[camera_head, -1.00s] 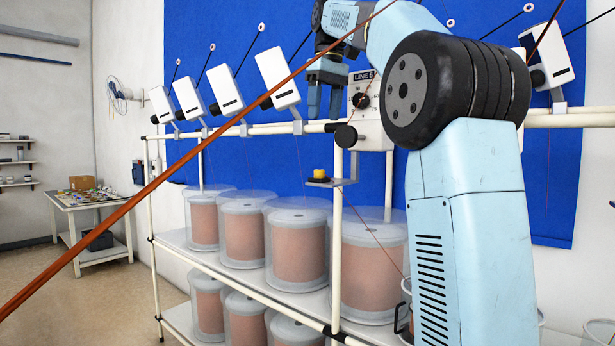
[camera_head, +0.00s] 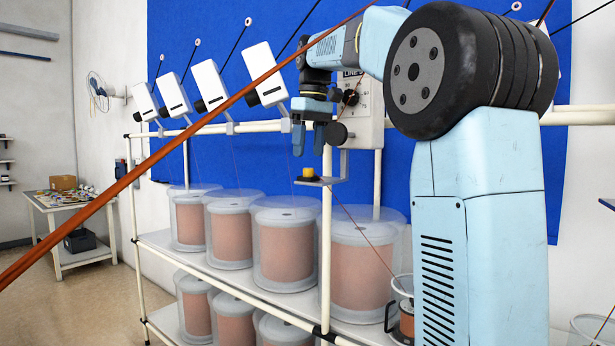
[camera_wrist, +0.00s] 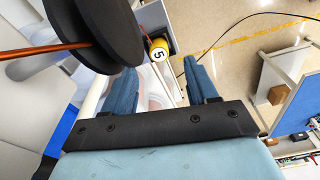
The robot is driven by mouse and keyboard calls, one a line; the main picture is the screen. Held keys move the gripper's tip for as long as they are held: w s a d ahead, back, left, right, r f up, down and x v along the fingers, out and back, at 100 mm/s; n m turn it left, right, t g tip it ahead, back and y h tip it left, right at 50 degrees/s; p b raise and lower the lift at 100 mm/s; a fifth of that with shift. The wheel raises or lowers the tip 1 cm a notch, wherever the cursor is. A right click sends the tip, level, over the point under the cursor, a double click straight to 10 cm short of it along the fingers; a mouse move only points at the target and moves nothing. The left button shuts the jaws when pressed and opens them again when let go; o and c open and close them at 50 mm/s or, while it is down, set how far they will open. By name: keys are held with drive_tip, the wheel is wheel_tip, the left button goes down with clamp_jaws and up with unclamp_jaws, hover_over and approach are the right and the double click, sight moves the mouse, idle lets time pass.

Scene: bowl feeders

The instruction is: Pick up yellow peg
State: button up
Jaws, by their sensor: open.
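The yellow peg (camera_head: 308,172) stands upright on a small grey bracket shelf (camera_head: 322,182) fixed to the rack. In the wrist view the peg (camera_wrist: 158,51) shows its pale round top with a "5" on it. My gripper (camera_head: 309,150) points down just above the peg in the head view, with a small gap between. In the wrist view my gripper (camera_wrist: 166,77) has its two blue fingers apart with nothing between them. The peg appears beyond the fingertips, slightly left of the middle of the gap.
A black round knob or disc (camera_wrist: 105,30) lies close to the left finger in the wrist view. A control box (camera_head: 361,110) stands behind the gripper. Large copper spools (camera_head: 286,245) fill the shelf below. An orange-brown rod (camera_head: 150,163) crosses the head view.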

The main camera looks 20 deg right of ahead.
sight(308, 174)
drive_tip(key=shift+w+f, duration=0.1)
drive_tip(key=shift+f, duration=2.15)
drive_tip(key=shift+c, duration=0.4)
clamp_jaws()
